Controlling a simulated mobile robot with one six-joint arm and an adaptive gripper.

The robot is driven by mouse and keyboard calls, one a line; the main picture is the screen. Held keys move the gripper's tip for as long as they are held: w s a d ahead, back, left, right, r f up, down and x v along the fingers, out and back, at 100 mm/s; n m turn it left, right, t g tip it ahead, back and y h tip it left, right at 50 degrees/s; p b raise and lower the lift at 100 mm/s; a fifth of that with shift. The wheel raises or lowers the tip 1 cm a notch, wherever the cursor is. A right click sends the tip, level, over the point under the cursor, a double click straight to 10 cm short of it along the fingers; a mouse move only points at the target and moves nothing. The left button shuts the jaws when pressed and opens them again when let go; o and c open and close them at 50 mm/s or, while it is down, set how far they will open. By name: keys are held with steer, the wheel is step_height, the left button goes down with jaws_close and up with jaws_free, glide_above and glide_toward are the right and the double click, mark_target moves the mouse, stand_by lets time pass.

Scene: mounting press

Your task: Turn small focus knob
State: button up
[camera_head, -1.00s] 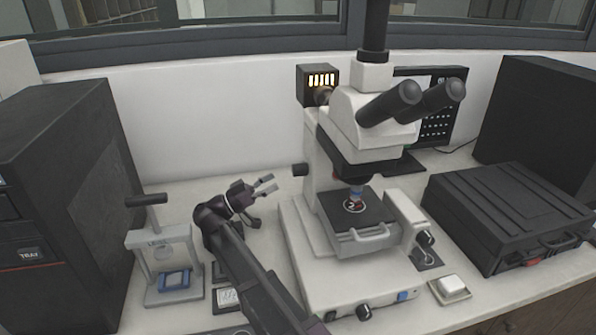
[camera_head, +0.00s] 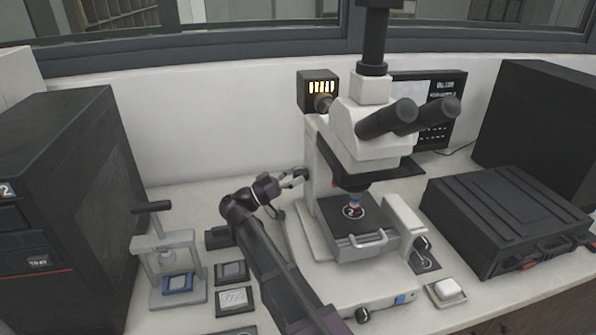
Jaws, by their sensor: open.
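The white microscope (camera_head: 365,135) stands at the centre with a black stage (camera_head: 345,212). My gripper (camera_head: 299,176) is open at the left side of the microscope's column. The black knob on that side is mostly hidden by the fingers, and I cannot tell whether they touch it. Another black knob (camera_head: 422,243) shows low on the microscope's right side, and a dark knob (camera_head: 362,314) is on the front of its base. I cannot tell from the view which is the small focus knob.
A small press (camera_head: 165,255) stands left of my arm, with small mounts (camera_head: 232,271) beside it. A black case (camera_head: 505,215) lies at right, and a white dish (camera_head: 447,291) sits near the front. Dark cabinets flank both sides. Some table behind my arm is clear.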

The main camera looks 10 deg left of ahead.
steer(key=shift+w+d, duration=0.15)
steer(key=shift+d, duration=0.1)
steer(key=c, duration=1.1)
steer(key=shift+c, duration=0.2)
